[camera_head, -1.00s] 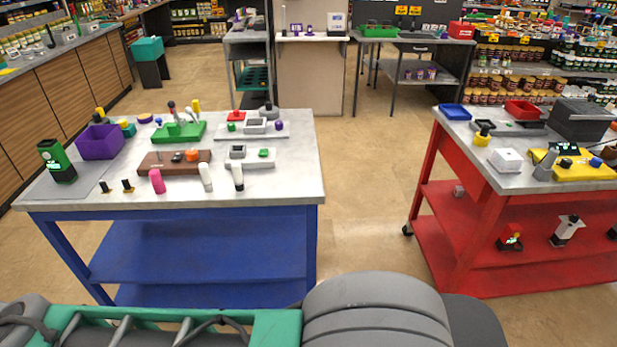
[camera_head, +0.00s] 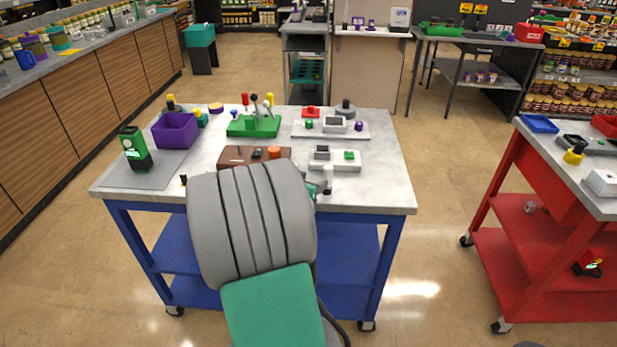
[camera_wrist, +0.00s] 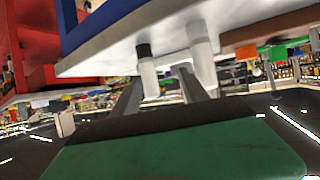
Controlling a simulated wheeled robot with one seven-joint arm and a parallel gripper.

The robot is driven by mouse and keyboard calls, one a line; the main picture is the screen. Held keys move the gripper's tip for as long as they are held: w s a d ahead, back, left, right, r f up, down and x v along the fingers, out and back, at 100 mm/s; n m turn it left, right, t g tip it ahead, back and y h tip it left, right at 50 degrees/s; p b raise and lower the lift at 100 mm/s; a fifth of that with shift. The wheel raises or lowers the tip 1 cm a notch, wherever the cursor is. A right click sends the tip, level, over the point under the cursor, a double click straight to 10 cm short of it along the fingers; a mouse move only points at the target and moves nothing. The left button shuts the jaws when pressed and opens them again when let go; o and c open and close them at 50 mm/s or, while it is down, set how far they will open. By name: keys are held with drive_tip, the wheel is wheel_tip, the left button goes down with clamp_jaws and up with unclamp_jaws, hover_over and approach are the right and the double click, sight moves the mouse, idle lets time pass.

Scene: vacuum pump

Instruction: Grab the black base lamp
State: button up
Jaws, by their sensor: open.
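The black base lamp (camera_wrist: 149,78) is a white cylinder with a black base, standing on the white tabletop. The wrist view is upside down, so it seems to hang from the table. It also shows in the head view (camera_head: 327,182) at the table's front edge, beside my arm. My gripper (camera_wrist: 158,82) is open, its two fingers pointing at the lamp, one on each side of it in the picture. I cannot tell if they reach around it. In the head view my arm hides most of the gripper.
The worktable (camera_head: 385,185) also holds a white control box (camera_head: 347,161), a brown board (camera_head: 230,158), a green lever base (camera_head: 265,130), a purple bin (camera_head: 165,132) and a green device (camera_head: 135,150). A red cart (camera_head: 500,215) stands at right, with clear floor between.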

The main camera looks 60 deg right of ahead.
sight(325, 176)
drive_tip(key=d, duration=0.1)
drive_tip(key=s+d, duration=0.1)
drive_tip(key=d, duration=0.1)
drive_tip(key=shift+s+d+m+g+h, duration=0.1)
drive_tip(key=shift+s+m+g+h, duration=0.2)
drive_tip(key=shift+s+m+h, duration=0.1)
drive_tip(key=p+x, duration=0.1)
drive_tip(key=x, duration=0.2)
drive_tip(key=p+x, duration=0.1)
drive_tip(key=x, duration=0.2)
drive_tip(key=shift+d, duration=0.45)
drive_tip(key=shift+a, duration=0.1)
clamp_jaws()
